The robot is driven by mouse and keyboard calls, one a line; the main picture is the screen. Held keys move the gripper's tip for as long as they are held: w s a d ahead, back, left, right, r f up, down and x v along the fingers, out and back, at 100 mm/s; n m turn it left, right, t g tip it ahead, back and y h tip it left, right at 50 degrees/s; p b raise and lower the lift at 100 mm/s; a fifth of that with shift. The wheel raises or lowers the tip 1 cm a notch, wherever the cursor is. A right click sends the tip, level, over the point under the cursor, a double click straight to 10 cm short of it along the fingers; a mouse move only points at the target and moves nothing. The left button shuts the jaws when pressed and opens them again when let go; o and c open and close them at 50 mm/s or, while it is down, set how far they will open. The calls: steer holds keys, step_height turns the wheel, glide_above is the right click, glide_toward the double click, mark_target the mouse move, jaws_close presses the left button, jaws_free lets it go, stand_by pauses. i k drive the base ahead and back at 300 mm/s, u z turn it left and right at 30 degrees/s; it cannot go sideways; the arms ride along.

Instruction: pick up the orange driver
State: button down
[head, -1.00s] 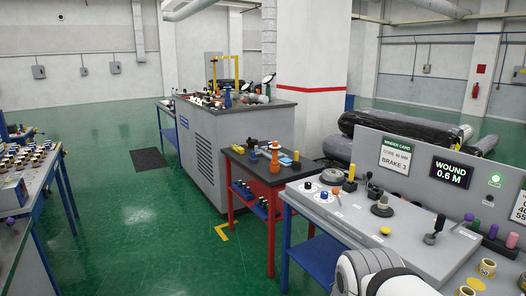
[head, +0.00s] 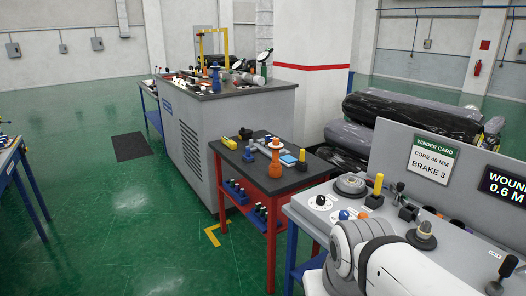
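An orange upright piece (head: 275,158) with a knobbed, stepped outline stands on the dark top of the red-legged table (head: 253,177). It is the most orange thing there and may be the driver, but it is too small to be sure. A second small orange piece (head: 301,160) stands to its right, beside a light blue item (head: 288,159). A grey tool-like item touches or overlaps the first piece on its left. My gripper is not in view; only part of my white arm shows at the bottom right, apart from the table.
A grey cabinet (head: 238,130) with cluttered top stands behind the table. The grey control desk (head: 325,200) with knobs and levers is at right, close to my arm. Black wrapped rolls (head: 415,112) lie behind. Green floor (head: 110,220) is open at left.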

mark_target(275, 163)
steer(key=u, duration=0.3)
steer(key=i, duration=1.1)
steer(key=u, duration=0.3)
steer(key=i, duration=1.8)
steer(key=z, duration=0.2)
